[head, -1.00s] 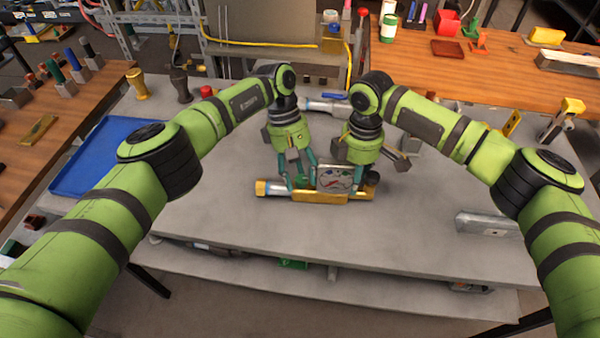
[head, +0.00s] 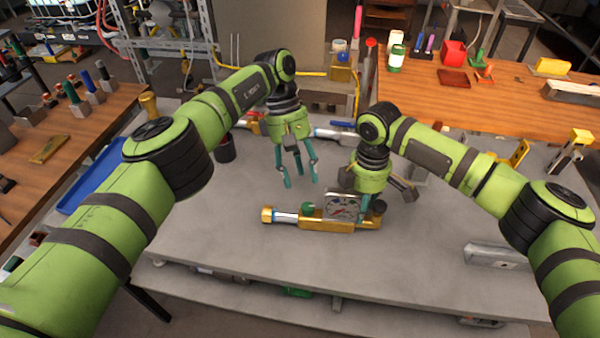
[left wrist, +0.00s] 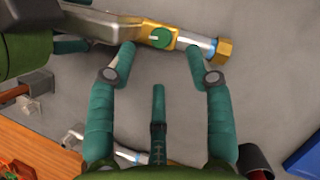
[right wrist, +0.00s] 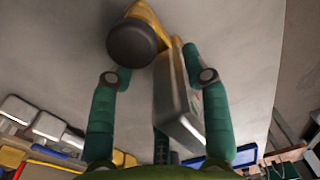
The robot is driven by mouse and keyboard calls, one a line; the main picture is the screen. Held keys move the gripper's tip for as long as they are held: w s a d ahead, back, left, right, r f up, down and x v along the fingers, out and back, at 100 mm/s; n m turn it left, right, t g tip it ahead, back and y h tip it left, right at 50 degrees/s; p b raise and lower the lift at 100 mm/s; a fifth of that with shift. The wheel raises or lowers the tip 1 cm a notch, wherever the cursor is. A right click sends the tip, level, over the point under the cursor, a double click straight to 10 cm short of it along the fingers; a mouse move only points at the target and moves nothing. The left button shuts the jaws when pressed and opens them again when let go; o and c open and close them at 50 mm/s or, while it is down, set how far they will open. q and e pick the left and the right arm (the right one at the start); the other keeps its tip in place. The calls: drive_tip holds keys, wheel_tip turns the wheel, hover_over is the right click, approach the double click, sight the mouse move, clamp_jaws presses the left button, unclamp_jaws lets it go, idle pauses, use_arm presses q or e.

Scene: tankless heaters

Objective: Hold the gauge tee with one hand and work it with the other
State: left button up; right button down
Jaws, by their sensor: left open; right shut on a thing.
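The gauge tee (head: 342,224) is a brass body lying on the grey table. It has a square dial gauge (head: 341,207), a green knob (head: 308,208), a silver tube with a brass nut at the left end, and a dark round cap at the right. My right gripper (right wrist: 158,78) is shut on the tee near the gauge and dark cap; the gauge partly hides its fingers in the head view. My left gripper (head: 301,180) is open and empty above and behind the knob. In the left wrist view the green knob (left wrist: 159,38) shows between and beyond its fingertips.
A grey metal block (head: 494,257) sits at right. The front of the table is clear.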

drive_tip(key=shift+s+f, duration=0.15)
drive_tip(key=shift+f, duration=0.1)
drive_tip(key=c, duration=0.5)
unclamp_jaws()
drive_tip(key=shift+w, duration=0.25)
drive_tip(key=shift+r, duration=0.2)
